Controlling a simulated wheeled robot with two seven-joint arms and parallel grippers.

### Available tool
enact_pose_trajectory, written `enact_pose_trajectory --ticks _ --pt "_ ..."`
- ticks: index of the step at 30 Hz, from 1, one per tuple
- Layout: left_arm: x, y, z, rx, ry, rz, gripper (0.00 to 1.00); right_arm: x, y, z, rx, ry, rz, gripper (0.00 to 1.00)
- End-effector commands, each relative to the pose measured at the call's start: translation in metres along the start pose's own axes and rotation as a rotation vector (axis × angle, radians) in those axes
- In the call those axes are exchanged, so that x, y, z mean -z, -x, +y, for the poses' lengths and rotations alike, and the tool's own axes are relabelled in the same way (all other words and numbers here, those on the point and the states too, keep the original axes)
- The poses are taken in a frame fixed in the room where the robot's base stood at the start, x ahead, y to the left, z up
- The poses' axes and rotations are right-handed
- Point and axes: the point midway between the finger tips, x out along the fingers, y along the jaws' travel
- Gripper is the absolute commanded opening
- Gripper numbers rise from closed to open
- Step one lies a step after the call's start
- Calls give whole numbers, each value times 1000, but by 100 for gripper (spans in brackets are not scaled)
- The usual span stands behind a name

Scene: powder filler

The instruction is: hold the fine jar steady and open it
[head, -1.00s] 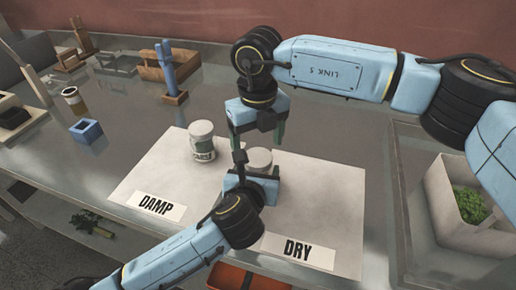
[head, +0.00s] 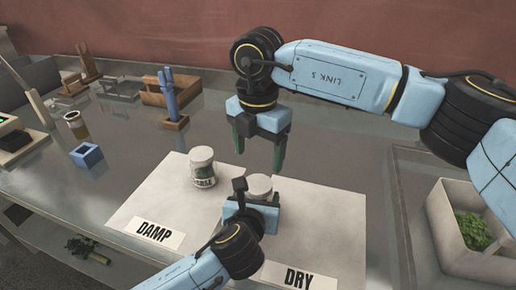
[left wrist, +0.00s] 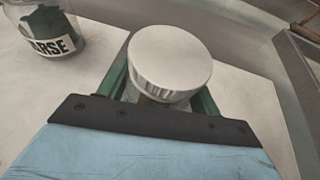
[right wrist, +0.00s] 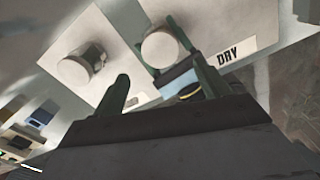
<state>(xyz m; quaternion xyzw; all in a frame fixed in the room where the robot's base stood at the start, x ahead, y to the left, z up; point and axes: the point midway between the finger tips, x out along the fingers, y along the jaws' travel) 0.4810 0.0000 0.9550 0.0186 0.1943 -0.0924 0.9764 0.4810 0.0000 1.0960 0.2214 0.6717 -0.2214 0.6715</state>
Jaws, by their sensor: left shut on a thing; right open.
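The fine jar (head: 260,184) has a pale silvery lid (left wrist: 170,58) on top and stands on the DRY sheet. My left gripper (head: 256,197) is shut around its body from the front; its green fingers show on both sides in the left wrist view. Its body is mostly hidden by that gripper. My right gripper (head: 260,155) points down above and slightly behind the lid, open and empty, its fingers apart. In the right wrist view the lid (right wrist: 160,48) appears beyond the fingers, not touching them.
The coarse jar (head: 203,168), lidded, stands on the DAMP sheet (head: 133,208), left of the fine jar. A blue open block (head: 87,155) and wooden racks are further left and back. A planter (head: 450,225) stands at the right. The DRY sheet (head: 335,220) is clear on its right.

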Motion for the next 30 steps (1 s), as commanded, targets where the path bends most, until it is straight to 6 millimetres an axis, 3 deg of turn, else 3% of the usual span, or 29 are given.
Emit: enact_pose_trajectory --ticks 7,21,30 --pt "0 0 0 0 0 1 0 0 -9 0 2 -74 1 75" --pt "0 0 0 0 0 1 0 0 -72 0 0 -71 0 75" --pt "0 0 0 0 0 1 0 0 -78 0 0 -70 0 75"
